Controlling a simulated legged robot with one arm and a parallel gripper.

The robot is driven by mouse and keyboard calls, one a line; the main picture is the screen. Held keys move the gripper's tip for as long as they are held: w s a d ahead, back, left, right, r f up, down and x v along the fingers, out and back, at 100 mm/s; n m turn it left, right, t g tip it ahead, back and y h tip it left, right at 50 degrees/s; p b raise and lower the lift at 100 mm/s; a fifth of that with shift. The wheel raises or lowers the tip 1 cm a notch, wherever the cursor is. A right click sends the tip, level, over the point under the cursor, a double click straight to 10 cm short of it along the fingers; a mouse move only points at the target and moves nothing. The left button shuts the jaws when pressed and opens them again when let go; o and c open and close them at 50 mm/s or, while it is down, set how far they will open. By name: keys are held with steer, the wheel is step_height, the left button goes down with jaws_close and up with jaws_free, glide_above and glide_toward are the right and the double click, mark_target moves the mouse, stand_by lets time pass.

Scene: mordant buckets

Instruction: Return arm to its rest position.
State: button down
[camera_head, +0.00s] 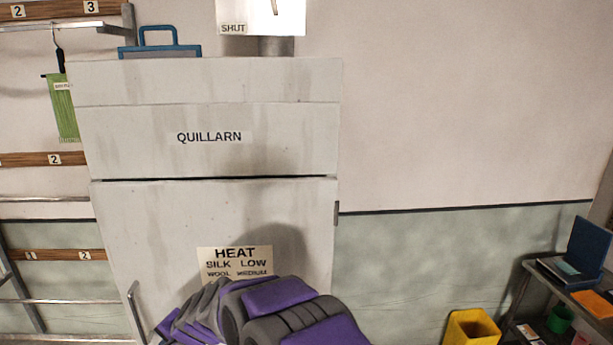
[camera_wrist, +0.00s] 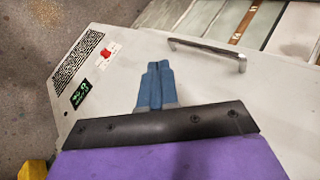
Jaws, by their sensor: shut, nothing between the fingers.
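My arm, purple and dark grey, reaches up from the bottom of the head view in front of the pale QUILLARN cabinet (camera_head: 207,225). My gripper is out of sight in the head view. In the wrist view my gripper (camera_wrist: 157,68) shows as two blue fingers side by side, shut with nothing between them. Behind the fingers is the pale cabinet face, with a metal bar handle (camera_wrist: 208,52) to their upper right. The fingers appear apart from the handle.
A rack with numbered wooden rails (camera_head: 60,255) and a hanging green cloth (camera_head: 63,108) stands at left. A yellow bucket (camera_head: 472,327) is on the floor at right. A shelf unit with a blue case (camera_head: 588,248) stands at far right. Wall space right of the cabinet is clear.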

steer(key=s+d+r+n+g+h+b, duration=0.1)
steer(key=s+d+b, duration=0.1)
steer(key=d, duration=0.7)
steer(key=s+d+r+n+b, duration=0.1)
steer(key=d, duration=0.8)
steer(key=s+d+f+g+h+b, duration=0.1)
steer(key=s+d+f+h+b, duration=0.1)
steer(key=s+d, duration=0.65)
steer(key=s+d+f+n+g+h+b, duration=0.1)
steer(key=s+d+f+b, duration=0.3)
steer(key=d, duration=0.7)
steer(key=s+d+r+g+h+b, duration=0.1)
steer(key=s+d+h, duration=0.1)
steer(key=s+d, duration=0.6)
steer(key=s+d+f+h+b, duration=0.2)
steer(key=s+d, duration=0.3)
steer(key=s, duration=0.2)
steer(key=shift+s+f+g, duration=0.35)
steer(key=shift+s+g, duration=0.05)
